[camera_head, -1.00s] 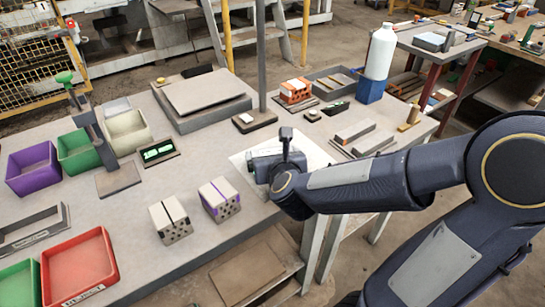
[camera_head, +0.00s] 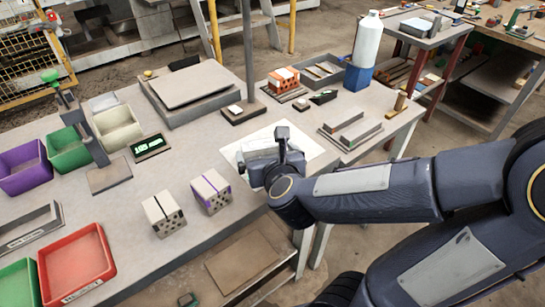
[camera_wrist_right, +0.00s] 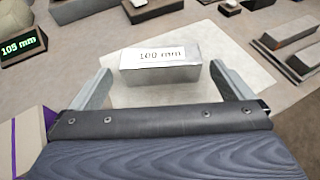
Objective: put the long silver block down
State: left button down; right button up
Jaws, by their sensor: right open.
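The long silver block (camera_wrist_right: 160,68) carries a "100 mm" label and lies on a white sheet (camera_wrist_right: 240,85) in the right wrist view. My right gripper (camera_wrist_right: 160,78) is open, with one finger off each end of the block and a gap visible on both sides. In the head view the right gripper (camera_head: 260,165) is low over the white sheet (camera_head: 300,150), and it largely hides the block. My left gripper is not in view.
Two hollow bricks (camera_head: 211,192) (camera_head: 164,213) stand left of the right gripper. A green-lit display (camera_head: 150,146) reads about 105 mm. Grey blocks on a tray (camera_head: 350,133) lie to the right. A post (camera_head: 248,60) rises behind. Coloured bins stand at left.

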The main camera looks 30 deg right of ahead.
jog(key=p+v, duration=0.1)
jog(key=v, duration=0.4)
jog(key=shift+r+p, duration=0.25)
jog(key=shift+p, duration=0.1)
jog(key=shift+s+a+r, duration=0.1)
jog(key=shift+s+a, duration=0.1)
jog(key=shift+s, duration=0.5)
